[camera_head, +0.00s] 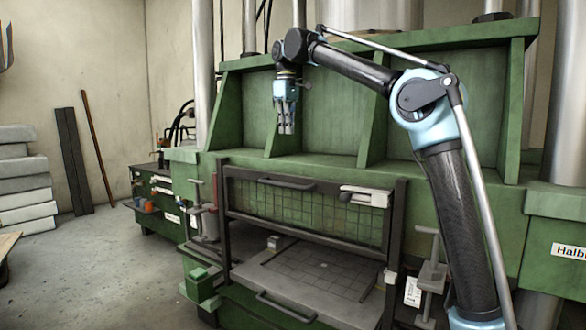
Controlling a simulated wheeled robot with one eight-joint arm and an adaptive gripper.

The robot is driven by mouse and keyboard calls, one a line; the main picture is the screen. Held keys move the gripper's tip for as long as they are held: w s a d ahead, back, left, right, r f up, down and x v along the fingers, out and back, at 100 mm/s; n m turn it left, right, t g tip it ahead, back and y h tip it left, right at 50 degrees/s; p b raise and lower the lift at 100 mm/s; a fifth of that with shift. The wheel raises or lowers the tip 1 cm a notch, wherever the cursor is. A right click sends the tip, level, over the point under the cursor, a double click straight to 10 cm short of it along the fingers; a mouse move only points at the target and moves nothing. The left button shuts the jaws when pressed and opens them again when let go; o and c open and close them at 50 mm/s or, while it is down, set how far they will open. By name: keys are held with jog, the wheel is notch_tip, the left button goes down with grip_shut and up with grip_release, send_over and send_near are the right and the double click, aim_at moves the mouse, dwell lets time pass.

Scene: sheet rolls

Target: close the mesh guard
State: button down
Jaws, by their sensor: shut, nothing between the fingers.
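The mesh guard (300,217) is a dark-framed wire panel on the front of the green press. It covers the upper part of the front opening, and the space below it is uncovered. A dark bar handle (287,183) runs along its top left. A pale latch-like fitting (366,194) is at its top right. My gripper (286,131) points down, shut and empty, above and behind the guard in the picture, in front of the green ribbed beam. It appears apart from the guard.
Below the guard lies a grey plate (310,276) with a second bar handle (286,306) at its front. Clamp-like posts (431,272) stand right of the opening. A tool cart (151,198) and stacked slabs (24,190) are at left. The floor between them is clear.

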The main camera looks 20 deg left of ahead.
send_over(288, 177)
jog(key=w, duration=0.2)
jog(key=f, duration=1.2)
jog(key=shift+s+a+f, duration=0.15)
jog(key=shift+a+f, duration=0.15)
jog(key=shift+f, duration=0.7)
jog(key=shift+f, duration=2.15)
jog(key=shift+r, duration=0.1)
